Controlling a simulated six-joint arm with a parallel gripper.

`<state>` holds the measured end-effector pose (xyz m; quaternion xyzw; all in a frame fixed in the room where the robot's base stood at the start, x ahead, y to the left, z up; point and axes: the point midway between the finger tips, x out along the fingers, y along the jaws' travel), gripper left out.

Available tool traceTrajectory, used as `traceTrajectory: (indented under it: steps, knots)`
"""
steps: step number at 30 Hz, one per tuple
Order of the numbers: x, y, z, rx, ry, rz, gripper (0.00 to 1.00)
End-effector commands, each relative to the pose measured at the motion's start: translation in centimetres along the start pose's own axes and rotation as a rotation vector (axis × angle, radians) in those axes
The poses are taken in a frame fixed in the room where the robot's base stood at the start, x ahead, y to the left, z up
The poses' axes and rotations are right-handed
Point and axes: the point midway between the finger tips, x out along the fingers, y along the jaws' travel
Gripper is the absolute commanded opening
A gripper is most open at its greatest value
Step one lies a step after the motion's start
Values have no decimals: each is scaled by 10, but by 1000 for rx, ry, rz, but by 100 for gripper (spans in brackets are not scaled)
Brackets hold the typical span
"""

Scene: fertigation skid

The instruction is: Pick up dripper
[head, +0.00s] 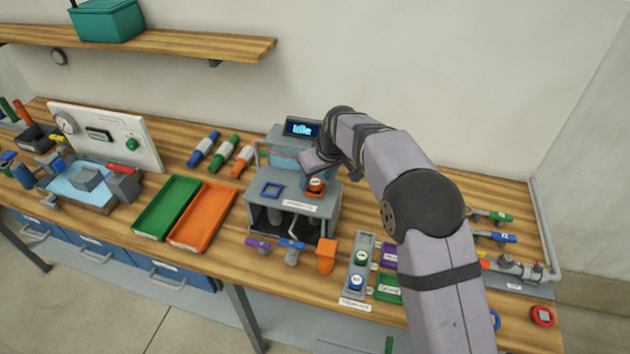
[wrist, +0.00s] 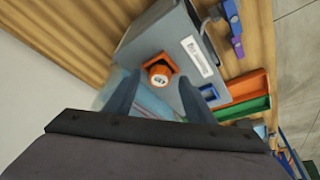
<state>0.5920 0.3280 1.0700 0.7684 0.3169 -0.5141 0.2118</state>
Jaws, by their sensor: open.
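A small round orange piece with a white labelled top, which looks like the dripper (head: 316,184), sits in an orange square holder (head: 314,193) on top of the grey machine (head: 335,205). The piece also shows in the wrist view (wrist: 158,76), upright in its holder (wrist: 160,62). Its label is too small to read. My gripper (wrist: 161,98) is open and empty, with its two fingers either side of the piece in the picture but apart from it. In the head view the gripper is above and behind the piece, partly hidden by my wrist.
An empty blue square holder (head: 271,190) is left of the orange one. The machine's screen (head: 301,128) reads "Idle". Green (head: 167,207) and orange (head: 203,216) trays lie to the left. A grey rack (head: 357,268) holds green- and blue-topped round pieces in front.

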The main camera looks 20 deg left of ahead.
Motion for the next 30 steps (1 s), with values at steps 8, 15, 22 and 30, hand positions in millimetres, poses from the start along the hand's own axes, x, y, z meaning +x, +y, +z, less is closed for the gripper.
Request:
traceTrajectory:
  steps: [8,15,22,30]
  knots:
    - [11,0,0,0,1,0,49]
    - [11,0,0,0,1,1,23]
    - [11,0,0,0,1,1,2]
    - [5,0,-3,0,4,1,2]
